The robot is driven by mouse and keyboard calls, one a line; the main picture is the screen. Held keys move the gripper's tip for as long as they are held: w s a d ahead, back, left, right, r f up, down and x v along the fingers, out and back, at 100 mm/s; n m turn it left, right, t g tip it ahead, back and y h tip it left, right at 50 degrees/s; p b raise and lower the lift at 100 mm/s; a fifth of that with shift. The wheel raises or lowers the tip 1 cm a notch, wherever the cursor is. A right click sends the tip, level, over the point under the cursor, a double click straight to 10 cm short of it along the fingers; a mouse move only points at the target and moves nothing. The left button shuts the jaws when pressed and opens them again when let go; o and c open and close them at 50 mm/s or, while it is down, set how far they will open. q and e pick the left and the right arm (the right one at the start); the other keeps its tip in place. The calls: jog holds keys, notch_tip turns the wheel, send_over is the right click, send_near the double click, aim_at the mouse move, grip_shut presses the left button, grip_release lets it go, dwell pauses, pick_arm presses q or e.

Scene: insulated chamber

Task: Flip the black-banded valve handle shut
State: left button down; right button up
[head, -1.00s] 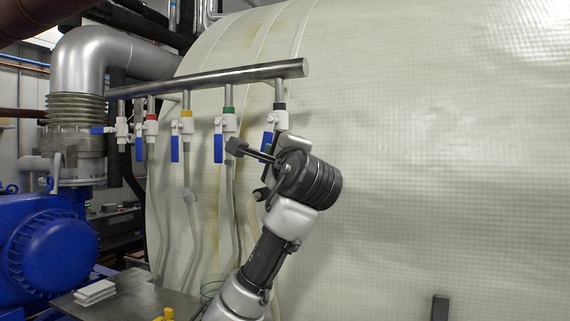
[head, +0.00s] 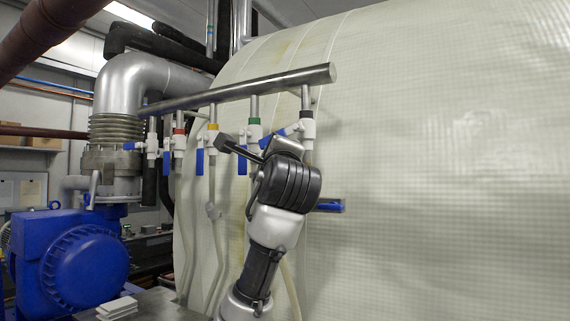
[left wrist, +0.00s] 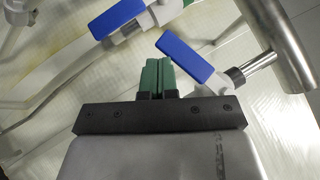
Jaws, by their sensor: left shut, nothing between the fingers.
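The black-banded valve (head: 307,118) is the rightmost on the pipe in the head view. Its blue handle (head: 272,138) slants down to the left from the white body. In the left wrist view the black band (left wrist: 236,77) is beside the pipe, and the blue handle (left wrist: 185,57) slants just ahead of the fingers. My left gripper (left wrist: 158,78) has its green fingers shut together and empty, close beside the handle; I cannot tell if they touch. In the head view my wrist hides the fingertips. My right gripper is not in view.
The steel pipe (head: 240,88) carries several other valves to the left. The green-banded valve (head: 254,132) is the nearest neighbour; another blue handle (left wrist: 117,17) shows in the wrist view. The large pale insulated tank (head: 450,170) stands behind. A blue machine (head: 85,265) stands lower left.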

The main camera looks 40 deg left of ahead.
pick_arm(q)
jog(key=b+v, duration=0.4)
jog(key=v, duration=0.6)
jog(key=shift+s+m+b, duration=0.3)
jog(key=shift+s+b, duration=0.1)
jog(key=shift+s, duration=0.1)
jog(key=shift+f, duration=0.15)
